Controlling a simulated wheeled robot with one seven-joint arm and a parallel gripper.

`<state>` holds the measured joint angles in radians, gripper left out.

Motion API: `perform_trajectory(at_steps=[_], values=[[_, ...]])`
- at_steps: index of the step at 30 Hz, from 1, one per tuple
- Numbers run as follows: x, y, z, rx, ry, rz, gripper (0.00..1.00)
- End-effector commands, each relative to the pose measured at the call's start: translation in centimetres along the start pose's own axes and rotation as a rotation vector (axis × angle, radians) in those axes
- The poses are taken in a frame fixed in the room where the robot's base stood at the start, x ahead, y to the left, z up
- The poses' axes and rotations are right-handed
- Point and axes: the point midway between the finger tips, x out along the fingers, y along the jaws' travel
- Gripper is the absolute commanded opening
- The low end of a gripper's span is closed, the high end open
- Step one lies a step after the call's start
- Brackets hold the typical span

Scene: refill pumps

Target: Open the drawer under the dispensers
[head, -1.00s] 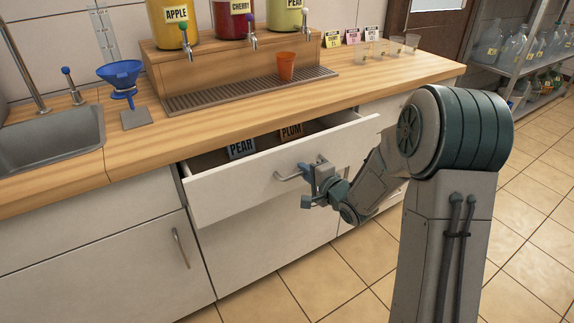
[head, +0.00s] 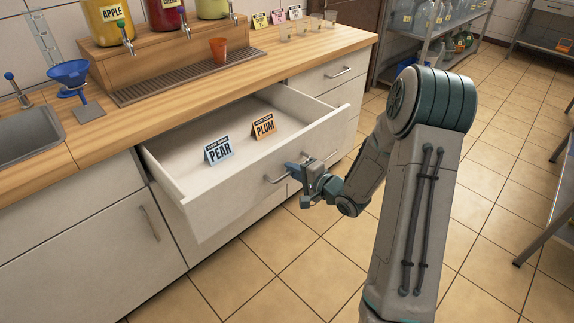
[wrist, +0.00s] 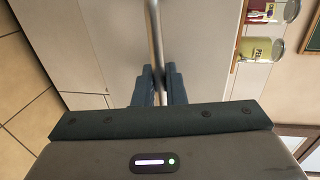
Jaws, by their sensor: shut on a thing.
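The white drawer (head: 240,187) under the dispensers is pulled well out from the counter. A blue PEAR card (head: 219,150) and an orange PLUM card (head: 264,127) stand inside it. My gripper (head: 299,179) is at the drawer front, shut on the metal bar handle (head: 277,180). In the wrist view the handle (wrist: 153,35) runs between the two fingers (wrist: 160,88). The dispensers, labelled APPLE (head: 109,18) and others cut off at the top, stand on a wooden stand (head: 165,57) above.
An orange cup (head: 218,50) stands on the drip tray (head: 185,72). A blue funnel (head: 68,73) on a stand is near the sink (head: 22,130). Small cups and cards stand at the counter's far end. A metal shelf is behind; tiled floor is open at right.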

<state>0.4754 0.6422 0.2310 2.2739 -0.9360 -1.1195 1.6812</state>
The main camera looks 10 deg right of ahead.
Motion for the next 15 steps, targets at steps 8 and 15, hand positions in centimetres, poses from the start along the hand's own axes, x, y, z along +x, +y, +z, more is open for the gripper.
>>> perform_trajectory(at_steps=[8,15], values=[[-0.4,0.05,-0.26,-0.002,0.005,-0.001,0.0],[-0.38,0.04,-0.25,-0.002,0.004,-0.001,0.22]])
